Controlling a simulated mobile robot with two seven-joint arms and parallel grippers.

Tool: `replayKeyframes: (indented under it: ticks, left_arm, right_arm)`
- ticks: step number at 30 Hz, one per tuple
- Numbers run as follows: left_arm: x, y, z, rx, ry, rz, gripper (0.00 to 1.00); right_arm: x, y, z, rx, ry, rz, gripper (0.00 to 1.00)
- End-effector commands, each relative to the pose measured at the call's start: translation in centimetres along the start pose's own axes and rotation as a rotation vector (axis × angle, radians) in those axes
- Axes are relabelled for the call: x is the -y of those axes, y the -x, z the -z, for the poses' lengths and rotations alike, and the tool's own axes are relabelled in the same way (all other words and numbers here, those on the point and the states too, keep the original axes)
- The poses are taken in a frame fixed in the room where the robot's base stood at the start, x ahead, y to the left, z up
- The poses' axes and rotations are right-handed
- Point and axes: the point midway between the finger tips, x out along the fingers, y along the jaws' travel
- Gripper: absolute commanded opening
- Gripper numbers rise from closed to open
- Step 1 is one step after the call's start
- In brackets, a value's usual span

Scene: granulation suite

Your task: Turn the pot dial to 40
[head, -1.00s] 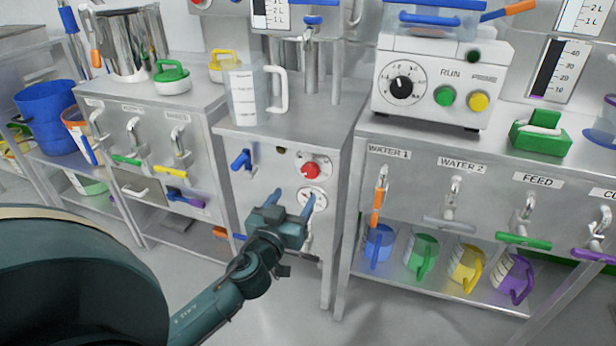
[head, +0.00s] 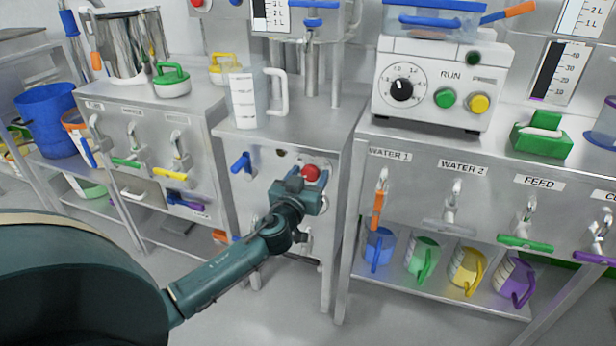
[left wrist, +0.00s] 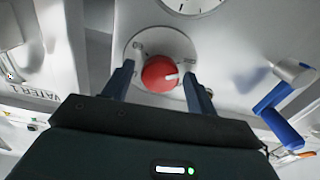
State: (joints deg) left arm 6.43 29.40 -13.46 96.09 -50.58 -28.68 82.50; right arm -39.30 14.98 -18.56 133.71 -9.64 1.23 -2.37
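A red dial knob (left wrist: 165,73) with a white pointer mark sits on a round pale plate (left wrist: 134,48) with small markings I cannot read. It also shows in the head view (head: 311,172), just beyond my left gripper (head: 302,182), on the front of the middle steel cabinet. In the left wrist view, the fingers of my left gripper (left wrist: 157,82) are open, one on each side of the knob. Gaps show between fingers and knob. The white pointer points right in that view. My right gripper is not in view.
A round gauge (left wrist: 190,3) is beside the knob, partly cut off in the left wrist view. A blue-handled valve (left wrist: 283,104) sticks out nearby; it also shows in the head view (head: 241,162). A clear jug (head: 245,98) stands on the cabinet top.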

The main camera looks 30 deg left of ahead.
Motion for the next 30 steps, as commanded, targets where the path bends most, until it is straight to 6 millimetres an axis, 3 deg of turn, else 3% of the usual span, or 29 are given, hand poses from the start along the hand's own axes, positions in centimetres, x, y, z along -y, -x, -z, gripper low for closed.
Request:
replayKeyframes:
  ticks: [14,23,30]
  left_arm:
    - [0.00,0.03,0.00,0.000,0.000,0.000,0.18]
    - [0.01,0.03,0.01,0.000,-0.032,0.001,0.17]
    - [-0.02,0.05,0.01,0.000,-0.159,0.001,0.17]
  right_arm:
    - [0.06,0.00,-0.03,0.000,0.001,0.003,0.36]
    - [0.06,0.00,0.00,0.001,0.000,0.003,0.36]
    - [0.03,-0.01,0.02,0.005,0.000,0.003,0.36]
